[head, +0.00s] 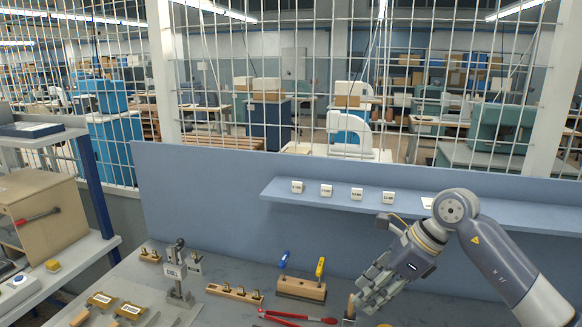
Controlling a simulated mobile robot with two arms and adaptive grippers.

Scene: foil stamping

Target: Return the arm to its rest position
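My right arm comes in from the right edge, bent at a grey joint. Its gripper (368,297) points down and to the left over the grey workbench (228,272), in front of the blue back panel. The fingers are seen at a slant and overlap, so I cannot tell whether they are open or shut. A small wooden piece (350,306) stands right beside the fingertips; I cannot tell whether they touch it. My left gripper is not in view.
Left of the gripper are a wooden block (302,289) with blue and yellow handles, red-handled pliers (295,317), a wooden stamp rack (234,293) and a metal stand (178,280). A blue shelf (410,207) with small white blocks runs behind the arm.

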